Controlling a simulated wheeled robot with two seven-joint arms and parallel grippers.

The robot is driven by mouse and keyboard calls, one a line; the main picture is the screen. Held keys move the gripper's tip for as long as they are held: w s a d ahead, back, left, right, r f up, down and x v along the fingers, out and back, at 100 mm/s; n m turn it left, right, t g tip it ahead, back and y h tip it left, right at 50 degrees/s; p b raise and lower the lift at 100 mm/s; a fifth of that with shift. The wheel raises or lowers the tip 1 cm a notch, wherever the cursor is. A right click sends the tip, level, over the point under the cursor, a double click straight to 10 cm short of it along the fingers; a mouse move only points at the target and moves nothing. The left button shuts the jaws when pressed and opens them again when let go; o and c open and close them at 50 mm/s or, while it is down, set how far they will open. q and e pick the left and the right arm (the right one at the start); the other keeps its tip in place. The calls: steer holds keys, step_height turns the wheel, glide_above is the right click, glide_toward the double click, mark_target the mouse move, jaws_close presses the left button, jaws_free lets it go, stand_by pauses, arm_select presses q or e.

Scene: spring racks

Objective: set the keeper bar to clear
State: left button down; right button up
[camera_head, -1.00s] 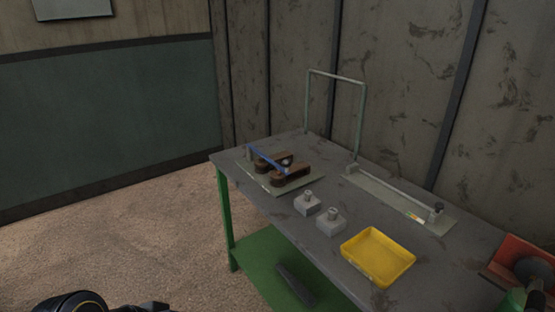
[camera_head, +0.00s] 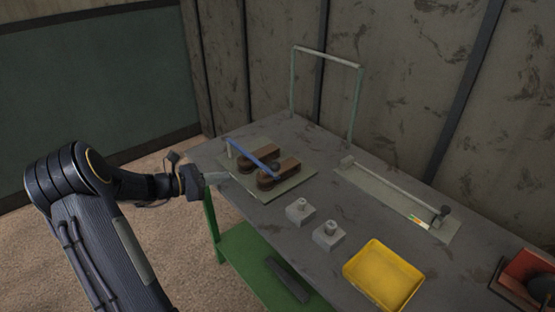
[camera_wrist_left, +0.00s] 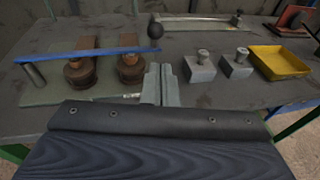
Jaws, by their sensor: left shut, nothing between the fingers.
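My right gripper is not in view.
Two grey blocks with pegs (camera_head: 327,235) stand right of the plate. A yellow tray (camera_head: 383,274) is at the near edge. A long strip with a rod (camera_head: 395,194) lies behind, near an upright frame (camera_head: 327,55).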

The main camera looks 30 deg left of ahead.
arm_select(q)
steer(key=shift+w+a+f, duration=0.15)
steer(key=shift+w+a, duration=0.05)
steer(key=shift+a, duration=0.1)
steer(key=p+x, duration=0.4)
steer(key=x, duration=1)
steer(key=shift+w, duration=0.1)
